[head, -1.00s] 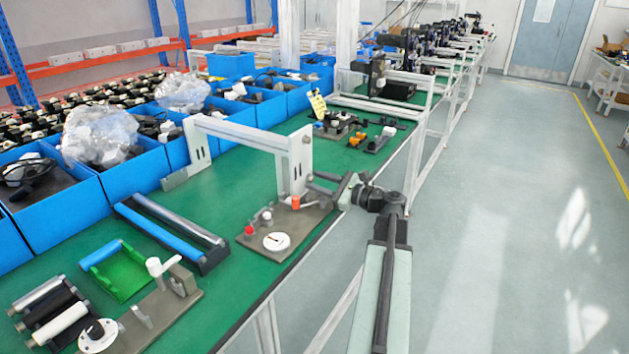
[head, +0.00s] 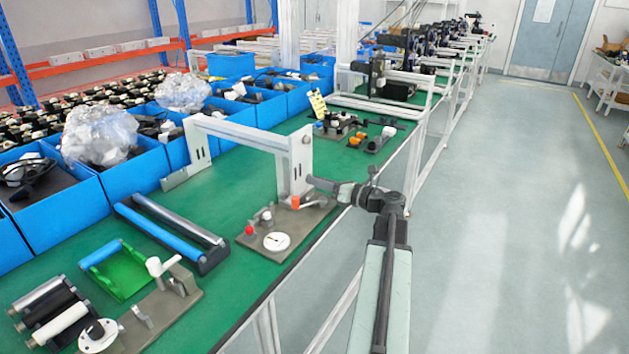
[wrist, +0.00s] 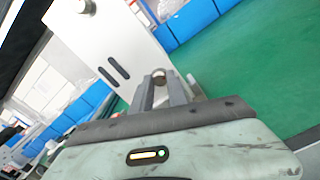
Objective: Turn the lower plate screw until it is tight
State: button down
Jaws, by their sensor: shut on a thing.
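The pale upright plate (head: 299,150) stands at the right end of the white frame, near the bench's front edge. In the wrist view the plate (wrist: 88,38) fills the upper left, with two dark slots in it. The lower plate screw (wrist: 159,75) shows as a round grey head between the fingertips. My gripper (wrist: 160,86) is shut on it. In the head view my gripper (head: 310,181) reaches in from the right to the plate's lower part, and the screw itself is hidden there. Another screw (wrist: 82,6) shows farther up the plate.
A base board with a white dial (head: 276,241), a red knob (head: 249,230) and an orange part (head: 295,202) lies just below my gripper. Blue bins (head: 130,168) line the back of the green bench. The aisle floor at right is clear.

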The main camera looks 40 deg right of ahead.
jog(key=c, duration=1.4)
grip_release()
jog(key=shift+c, duration=0.2)
jog(key=n, duration=0.5)
jog(key=shift+n, duration=0.3)
jog(key=n, duration=0.4)
